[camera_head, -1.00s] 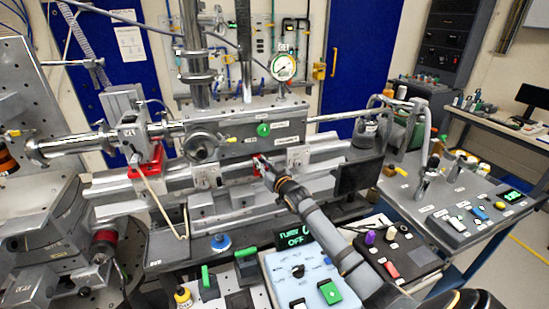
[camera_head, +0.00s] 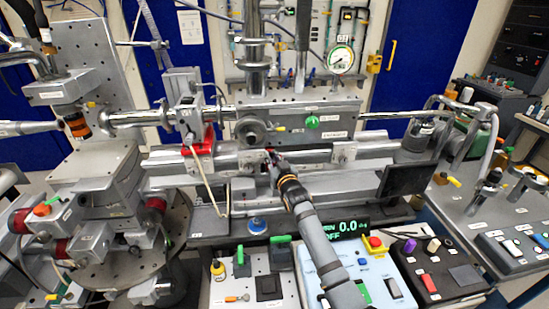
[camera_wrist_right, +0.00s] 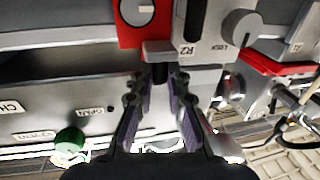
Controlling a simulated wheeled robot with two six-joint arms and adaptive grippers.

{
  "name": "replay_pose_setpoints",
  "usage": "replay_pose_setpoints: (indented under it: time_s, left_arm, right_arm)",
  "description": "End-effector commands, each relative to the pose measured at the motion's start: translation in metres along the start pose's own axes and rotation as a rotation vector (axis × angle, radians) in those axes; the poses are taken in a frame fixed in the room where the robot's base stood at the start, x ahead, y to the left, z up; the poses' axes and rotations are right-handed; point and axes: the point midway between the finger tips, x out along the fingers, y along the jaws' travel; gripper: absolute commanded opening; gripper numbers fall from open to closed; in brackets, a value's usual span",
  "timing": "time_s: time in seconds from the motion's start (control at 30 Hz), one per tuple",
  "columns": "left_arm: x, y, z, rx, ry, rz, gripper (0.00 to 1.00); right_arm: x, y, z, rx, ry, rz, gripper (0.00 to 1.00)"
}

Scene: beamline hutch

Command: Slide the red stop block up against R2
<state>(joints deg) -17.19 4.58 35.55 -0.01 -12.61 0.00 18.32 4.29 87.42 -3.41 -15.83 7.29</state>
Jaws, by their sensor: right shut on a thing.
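The red stop block (camera_wrist_right: 133,28) shows in the right wrist view with a round grey knob on its face and a grey bar at its lower edge. It is right beside the grey carriage labelled R2 (camera_wrist_right: 212,52); little or no gap shows, and I cannot tell if they touch. My right gripper (camera_wrist_right: 160,78) is shut on the block's dark stem below the bar. In the head view my right gripper (camera_head: 272,158) reaches the rail just right of R2 (camera_head: 249,162) and hides most of the block. My left gripper is not in view.
A red clamp (camera_head: 199,143) sits on the rail left of R2, and another grey carriage (camera_head: 343,153) to its right. The long chamber with a green knob (camera_head: 312,122) lies above the rail.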

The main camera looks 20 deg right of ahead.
Motion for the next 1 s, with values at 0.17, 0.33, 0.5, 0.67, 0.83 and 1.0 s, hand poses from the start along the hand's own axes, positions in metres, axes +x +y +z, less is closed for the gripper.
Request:
replay_pose_setpoints:
  time_s: [0.17, 0.33, 0.5, 0.67, 0.83, 1.0]
  left_arm:
    - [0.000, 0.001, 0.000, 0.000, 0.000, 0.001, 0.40]
    - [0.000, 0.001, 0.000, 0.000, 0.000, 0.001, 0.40]
    - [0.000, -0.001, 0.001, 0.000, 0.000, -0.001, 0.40]
    - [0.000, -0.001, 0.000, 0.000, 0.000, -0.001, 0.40]
    - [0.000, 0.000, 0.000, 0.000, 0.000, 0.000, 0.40]
    - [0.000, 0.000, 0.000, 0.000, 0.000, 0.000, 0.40]
  right_arm:
    - [0.000, -0.001, 0.002, 0.003, -0.003, -0.001, 0.32]
    - [0.000, 0.000, 0.001, 0.002, -0.002, -0.001, 0.38]
    - [-0.001, 0.000, 0.001, 0.002, -0.001, 0.000, 0.38]
    - [-0.022, 0.000, 0.003, 0.000, -0.003, -0.001, 0.38]
    - [-0.065, -0.001, 0.002, 0.001, -0.003, -0.002, 0.38]
    - [-0.100, -0.001, 0.002, 0.001, -0.004, -0.002, 0.38]
